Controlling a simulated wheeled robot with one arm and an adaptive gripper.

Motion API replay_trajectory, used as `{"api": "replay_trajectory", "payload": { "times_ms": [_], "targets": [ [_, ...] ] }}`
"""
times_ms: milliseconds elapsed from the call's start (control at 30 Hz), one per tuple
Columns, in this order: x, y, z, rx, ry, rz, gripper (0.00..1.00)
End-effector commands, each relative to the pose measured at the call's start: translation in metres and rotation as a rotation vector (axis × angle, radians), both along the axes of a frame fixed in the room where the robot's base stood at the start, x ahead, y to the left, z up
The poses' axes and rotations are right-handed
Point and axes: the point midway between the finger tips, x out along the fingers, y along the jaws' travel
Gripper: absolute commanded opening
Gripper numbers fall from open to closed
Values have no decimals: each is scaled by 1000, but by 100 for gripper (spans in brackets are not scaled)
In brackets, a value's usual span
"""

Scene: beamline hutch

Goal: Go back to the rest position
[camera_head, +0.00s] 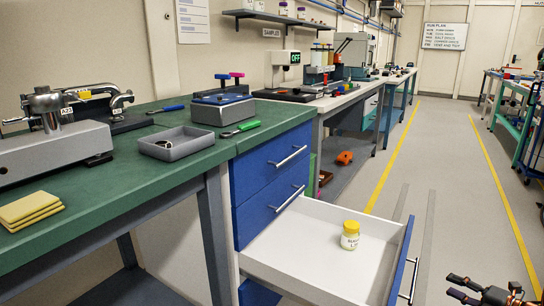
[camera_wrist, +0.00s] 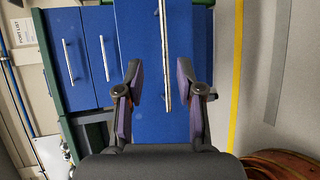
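My gripper (camera_head: 451,286) is at the bottom right of the head view, in front of and to the right of the pulled-out drawer (camera_head: 292,244). In the wrist view, my gripper (camera_wrist: 160,68) has its two dark fingers apart, with nothing held between them. Blue drawer fronts (camera_wrist: 150,75) lie beyond the fingers. A jar with a yellow lid (camera_head: 349,236) stands upright inside the white open drawer.
The green-topped bench (camera_head: 190,158) carries a grey tray (camera_head: 176,142), yellow pads (camera_head: 28,209) and tools. Two closed blue drawers (camera_head: 272,158) are above the open one. Clear floor (camera_head: 440,180) runs down the aisle, with benches on the right.

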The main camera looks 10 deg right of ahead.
Motion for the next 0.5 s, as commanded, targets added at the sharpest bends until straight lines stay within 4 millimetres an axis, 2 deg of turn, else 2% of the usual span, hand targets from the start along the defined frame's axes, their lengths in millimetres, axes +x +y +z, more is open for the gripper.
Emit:
{"api": "replay_trajectory", "payload": {
  "times_ms": [33,200,333,500],
  "targets": [
    [14,-5,25,-24,26,-36,37],
    [56,-34,85,-96,121,-239,37],
    [77,-50,137,-117,167,-412,37],
    [94,-59,212,-102,197,-640,37]
  ]
}}
